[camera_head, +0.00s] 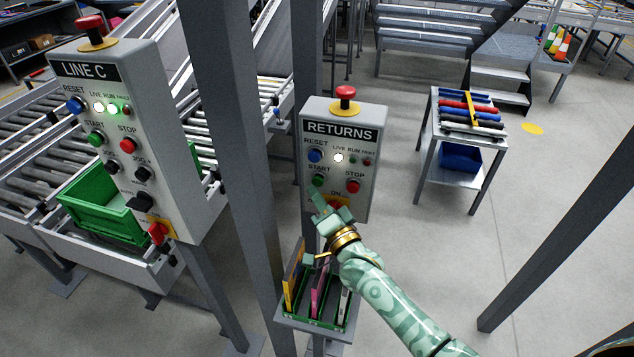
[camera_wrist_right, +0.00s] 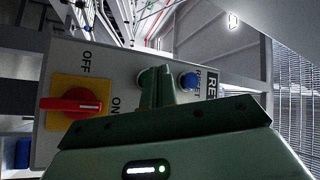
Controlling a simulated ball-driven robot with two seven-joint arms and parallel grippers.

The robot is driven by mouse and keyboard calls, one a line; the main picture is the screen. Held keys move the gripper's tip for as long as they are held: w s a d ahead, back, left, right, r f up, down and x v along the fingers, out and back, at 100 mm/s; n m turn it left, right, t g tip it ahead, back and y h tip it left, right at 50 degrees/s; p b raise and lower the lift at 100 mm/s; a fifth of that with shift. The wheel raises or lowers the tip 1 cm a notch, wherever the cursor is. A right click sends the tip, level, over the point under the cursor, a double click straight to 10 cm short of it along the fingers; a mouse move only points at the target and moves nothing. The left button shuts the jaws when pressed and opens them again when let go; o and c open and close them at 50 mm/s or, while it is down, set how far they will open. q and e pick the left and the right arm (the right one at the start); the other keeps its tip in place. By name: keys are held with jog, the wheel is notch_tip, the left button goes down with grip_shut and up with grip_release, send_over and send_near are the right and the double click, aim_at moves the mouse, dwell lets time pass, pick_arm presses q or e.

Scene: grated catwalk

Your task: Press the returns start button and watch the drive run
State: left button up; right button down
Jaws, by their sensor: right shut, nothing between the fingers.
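The grey RETURNS control box (camera_head: 341,131) stands in the middle of the head view. Its green START button (camera_head: 317,180) sits left of the red STOP button (camera_head: 353,186). The blue RESET button (camera_head: 315,156) is above START and also shows in the right wrist view (camera_wrist_right: 190,81). The white LIVE lamp (camera_head: 338,157) is lit; the RUN lamp (camera_head: 352,160) looks dark. My right gripper (camera_head: 317,197) is shut and empty, its tips just below START in the head view. In the wrist view the fingers largely hide START; I cannot tell whether they touch. My left gripper is out of view.
A red switch on a yellow plate (camera_wrist_right: 75,104) is low on the box. A red emergency stop (camera_head: 345,93) tops it. A rack of upright items (camera_head: 316,312) hangs below. The LINE C box (camera_head: 128,125) and grey posts stand left; a tool cart (camera_head: 461,160) is at right.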

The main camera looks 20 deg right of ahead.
dwell(0.7)
jog(key=shift+w+d, duration=0.25)
jog(key=shift+w, duration=0.1)
jog(key=shift+w+d+b, duration=0.35)
jog(key=shift+w+d, duration=0.1)
jog(key=shift+w, duration=0.2)
dwell(1.0)
jog(key=shift+s, duration=0.1)
jog(key=shift+s+a+p, duration=0.65)
jog(key=shift+s+a, duration=0.05)
jog(key=shift+s, duration=0.25)
